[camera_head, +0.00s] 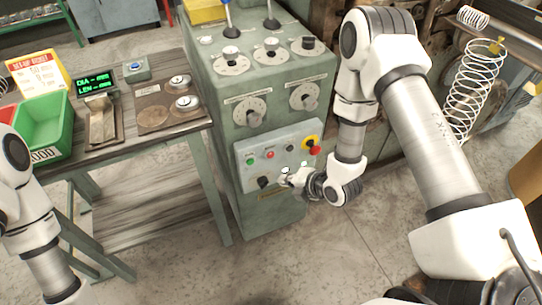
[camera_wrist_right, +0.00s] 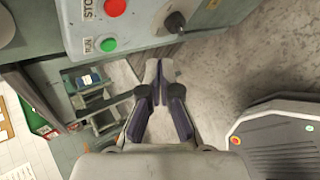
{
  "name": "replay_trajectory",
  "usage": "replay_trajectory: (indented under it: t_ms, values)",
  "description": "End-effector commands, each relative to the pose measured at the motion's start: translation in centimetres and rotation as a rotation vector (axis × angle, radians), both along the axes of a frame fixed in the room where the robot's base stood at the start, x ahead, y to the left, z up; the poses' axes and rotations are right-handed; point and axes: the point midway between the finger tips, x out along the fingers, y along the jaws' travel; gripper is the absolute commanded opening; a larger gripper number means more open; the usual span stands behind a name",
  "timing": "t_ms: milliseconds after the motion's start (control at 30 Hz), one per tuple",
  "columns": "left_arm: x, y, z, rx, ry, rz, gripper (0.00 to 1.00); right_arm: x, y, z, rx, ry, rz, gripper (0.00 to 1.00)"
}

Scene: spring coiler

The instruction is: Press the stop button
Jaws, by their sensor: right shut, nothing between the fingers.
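The stop button is the red round button (camera_head: 270,154) on the grey control panel (camera_head: 283,145). In the right wrist view the red button (camera_wrist_right: 115,7) is partly cut by the top edge, beside a STOP label. My right gripper (camera_head: 286,178) is in front of the panel's lower part, below and right of the red button and apart from it. In the wrist view its fingers (camera_wrist_right: 158,76) are shut and empty, with their tips below the panel. My left arm shows at the left edge, but its gripper is out of frame.
A green RUN button (camera_head: 250,161) is left of the red one, and a black knob (camera_head: 264,182) sits below. A red emergency mushroom button (camera_head: 313,149) on yellow is at the upper right. A side table (camera_head: 165,125) with a green bin (camera_head: 45,125) stands left.

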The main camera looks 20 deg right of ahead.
Motion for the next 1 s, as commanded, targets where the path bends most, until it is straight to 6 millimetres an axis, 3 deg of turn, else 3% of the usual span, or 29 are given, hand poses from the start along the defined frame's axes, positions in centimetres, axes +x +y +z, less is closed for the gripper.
replay_trajectory:
  t_ms: [400,1000]
  values:
    - [0.0,0.0,-1.1,0.000,0.000,0.000,0.63,5.6,0.2,-0.1,0.000,-0.001,0.001,0.00]
    - [0.0,0.0,-1.1,0.000,0.000,0.000,0.63,6.3,0.2,0.0,0.000,0.001,-0.001,0.00]
